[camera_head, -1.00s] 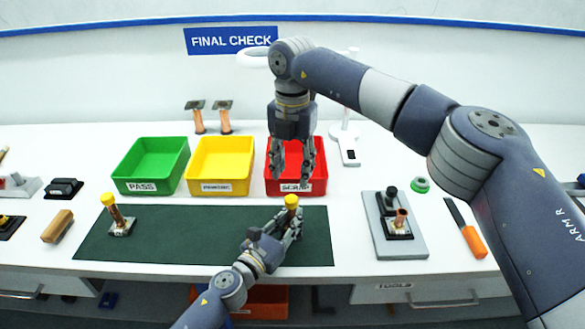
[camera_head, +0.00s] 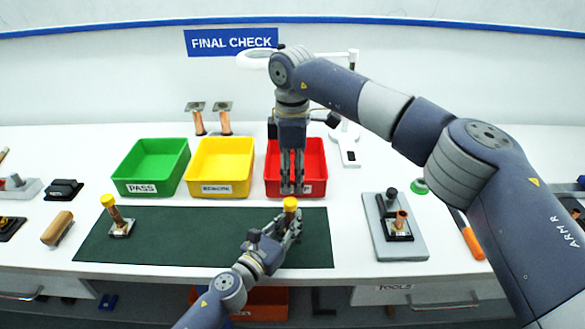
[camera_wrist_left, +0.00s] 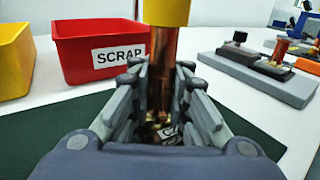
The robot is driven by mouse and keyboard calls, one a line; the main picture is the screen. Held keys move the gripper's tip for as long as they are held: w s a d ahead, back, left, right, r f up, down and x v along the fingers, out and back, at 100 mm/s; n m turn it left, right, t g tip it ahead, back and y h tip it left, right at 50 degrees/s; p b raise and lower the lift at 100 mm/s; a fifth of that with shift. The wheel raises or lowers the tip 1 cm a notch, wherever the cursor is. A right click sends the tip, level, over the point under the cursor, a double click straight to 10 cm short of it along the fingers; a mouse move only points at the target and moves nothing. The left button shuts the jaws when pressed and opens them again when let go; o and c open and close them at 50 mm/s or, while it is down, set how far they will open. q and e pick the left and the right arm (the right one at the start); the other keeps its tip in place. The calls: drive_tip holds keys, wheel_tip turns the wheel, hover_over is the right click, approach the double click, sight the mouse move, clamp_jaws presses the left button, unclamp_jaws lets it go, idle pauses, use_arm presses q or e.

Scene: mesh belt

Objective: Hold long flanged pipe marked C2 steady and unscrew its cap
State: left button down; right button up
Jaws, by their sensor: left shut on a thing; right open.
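The flanged pipe (camera_wrist_left: 162,75) is copper and stands upright on the green mat, its flange low between my left fingers. Its yellow cap (camera_head: 290,203) is on top; it also shows in the left wrist view (camera_wrist_left: 167,10). A partly hidden label at the base shows what looks like a C. My left gripper (camera_head: 288,228) is shut on the pipe below the cap. My right gripper (camera_head: 292,190) is open and empty, pointing down just above and behind the cap, in front of the red bin.
Another yellow-capped pipe (camera_head: 119,218) stands at the mat's left. Green PASS (camera_head: 135,187), yellow (camera_head: 203,189) and red SCRAP (camera_head: 312,187) bins stand behind the mat (camera_head: 200,245). A grey plate (camera_head: 412,245) with fittings and an orange-handled tool (camera_head: 472,242) lie right.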

sight(292, 199)
use_arm(q)
drive_tip(key=shift+f, duration=0.1)
use_arm(e)
wheel_tip(292, 199, down, 7)
drive_tip(key=shift+r, duration=0.15)
